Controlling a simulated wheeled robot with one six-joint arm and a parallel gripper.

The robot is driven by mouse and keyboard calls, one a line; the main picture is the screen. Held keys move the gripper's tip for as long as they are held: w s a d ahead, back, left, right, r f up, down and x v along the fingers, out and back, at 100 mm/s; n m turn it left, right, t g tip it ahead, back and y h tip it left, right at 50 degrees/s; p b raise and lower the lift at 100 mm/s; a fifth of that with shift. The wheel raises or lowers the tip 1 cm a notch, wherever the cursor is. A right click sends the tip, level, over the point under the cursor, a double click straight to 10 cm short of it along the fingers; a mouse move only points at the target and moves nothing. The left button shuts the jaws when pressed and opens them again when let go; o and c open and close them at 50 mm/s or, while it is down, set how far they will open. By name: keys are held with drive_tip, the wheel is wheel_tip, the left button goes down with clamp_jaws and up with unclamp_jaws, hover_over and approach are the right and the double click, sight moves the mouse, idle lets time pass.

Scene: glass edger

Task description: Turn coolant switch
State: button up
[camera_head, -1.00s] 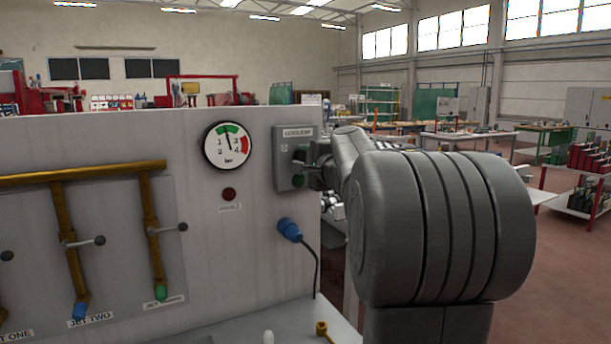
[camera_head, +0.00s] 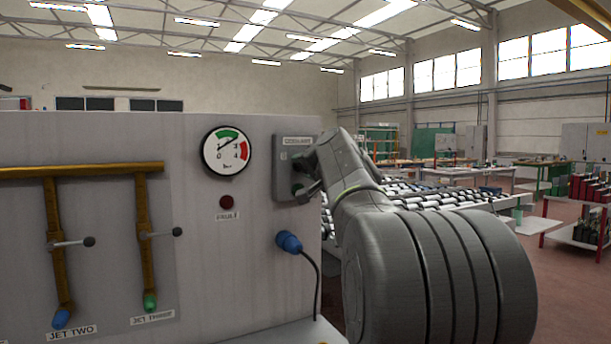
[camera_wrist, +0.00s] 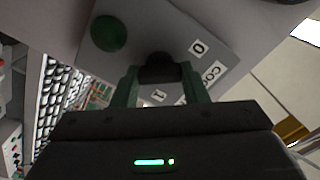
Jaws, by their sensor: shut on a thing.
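The coolant switch box (camera_head: 283,180) is a grey box on the right end of the white panel, with a label at its top. In the wrist view its face (camera_wrist: 165,30) shows a green round button (camera_wrist: 108,33), a black knob (camera_wrist: 160,66), and "0" and "1" labels. My gripper (camera_wrist: 160,80) is shut on the black knob, one green finger on each side. The "1" label lies near the left finger and the "0" is beyond the knob to the right. In the head view my gripper (camera_head: 300,170) is at the box, partly hidden by my wrist.
A pressure gauge (camera_head: 227,151) and a dark red fault lamp (camera_head: 227,202) sit left of the box. A blue plug (camera_head: 289,241) with a black cable is below. Yellow pipes (camera_head: 80,171) with valve levers are at left. A roller conveyor (camera_head: 440,200) lies behind my arm.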

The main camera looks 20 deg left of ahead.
idle(0.6)
drive_tip(key=o, duration=1)
drive_tip(key=b+v, duration=0.2)
drive_tip(key=v, duration=1.1)
drive_tip(key=shift+s+d, duration=0.2)
drive_tip(key=shift+d, duration=0.1)
drive_tip(key=p+x, duration=0.2)
drive_tip(key=x, duration=1.2)
drive_tip(key=shift+s, duration=0.1)
